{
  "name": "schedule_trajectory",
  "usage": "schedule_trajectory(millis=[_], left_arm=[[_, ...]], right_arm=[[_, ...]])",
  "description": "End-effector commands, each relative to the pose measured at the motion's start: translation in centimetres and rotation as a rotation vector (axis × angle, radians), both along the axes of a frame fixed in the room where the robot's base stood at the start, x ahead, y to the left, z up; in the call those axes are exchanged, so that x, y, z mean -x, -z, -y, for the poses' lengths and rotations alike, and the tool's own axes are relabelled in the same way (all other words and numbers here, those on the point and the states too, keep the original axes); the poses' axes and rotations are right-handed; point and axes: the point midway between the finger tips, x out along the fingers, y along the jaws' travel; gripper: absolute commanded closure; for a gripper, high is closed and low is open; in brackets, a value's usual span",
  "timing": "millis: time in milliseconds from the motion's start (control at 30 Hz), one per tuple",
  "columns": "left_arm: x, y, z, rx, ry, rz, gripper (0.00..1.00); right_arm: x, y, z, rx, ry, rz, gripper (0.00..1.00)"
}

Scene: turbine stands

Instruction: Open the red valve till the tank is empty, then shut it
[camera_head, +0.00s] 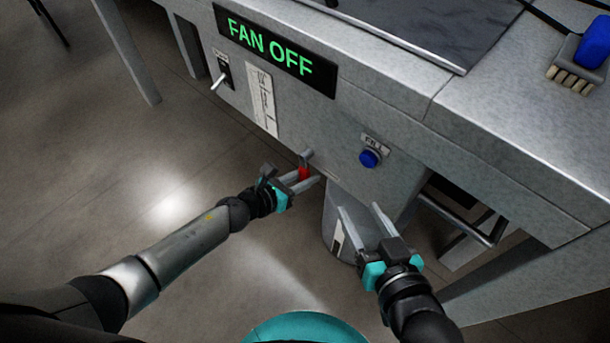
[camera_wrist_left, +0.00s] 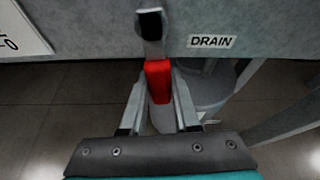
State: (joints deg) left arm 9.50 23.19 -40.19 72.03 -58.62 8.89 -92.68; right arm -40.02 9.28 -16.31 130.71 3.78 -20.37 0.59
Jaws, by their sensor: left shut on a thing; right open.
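The red valve (camera_head: 304,174) sticks out below the front panel of the grey stand. In the left wrist view its red handle (camera_wrist_left: 158,82) points toward me, next to a DRAIN label (camera_wrist_left: 211,41). My left gripper (camera_head: 303,180) is shut on the red handle, with one finger on each side; its fingers also show in the left wrist view (camera_wrist_left: 160,105). The tank (camera_head: 338,215) is a grey cylinder under the stand, partly hidden behind my right gripper; its level cannot be seen. My right gripper (camera_head: 362,215) is open and empty in front of the tank.
A blue FILL button (camera_head: 370,158) sits on the panel right of the valve. A lit sign (camera_head: 270,52) reads FAN OFF, with a toggle switch (camera_head: 220,78) below it. A brush with a blue handle (camera_head: 583,58) lies on the stand top. The floor at left is clear.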

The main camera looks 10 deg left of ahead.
Motion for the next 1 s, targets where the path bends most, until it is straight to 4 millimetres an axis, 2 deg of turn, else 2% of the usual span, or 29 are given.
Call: schedule_trajectory(millis=[133, 400, 700, 733, 967, 1000], left_arm=[[0.2, 0.0, 0.2, 0.028, 0.001, -0.021, 1.00], [1.0, -0.3, 1.2, 0.190, 0.000, -0.141, 1.00], [1.1, -0.3, 1.3, 0.200, 0.000, -0.149, 1.00], [1.1, -0.3, 1.3, 0.200, 0.000, -0.149, 0.67], [1.0, -0.3, 1.3, 0.199, 0.000, -0.147, 0.41], [1.0, -0.3, 1.3, 0.200, 0.000, -0.147, 0.40]], right_arm=[[0.0, 0.0, 0.0, 0.000, 0.000, -0.001, 0.40], [0.1, 0.3, 0.1, 0.009, -0.002, -0.018, 0.40], [0.0, 0.1, 0.1, 0.010, -0.001, -0.016, 0.40], [-0.1, 0.1, 0.1, 0.010, -0.001, -0.015, 0.40], [-0.2, -0.1, 0.1, 0.009, 0.000, -0.009, 0.40], [-0.2, -0.1, 0.1, 0.009, 0.001, -0.008, 0.40]])
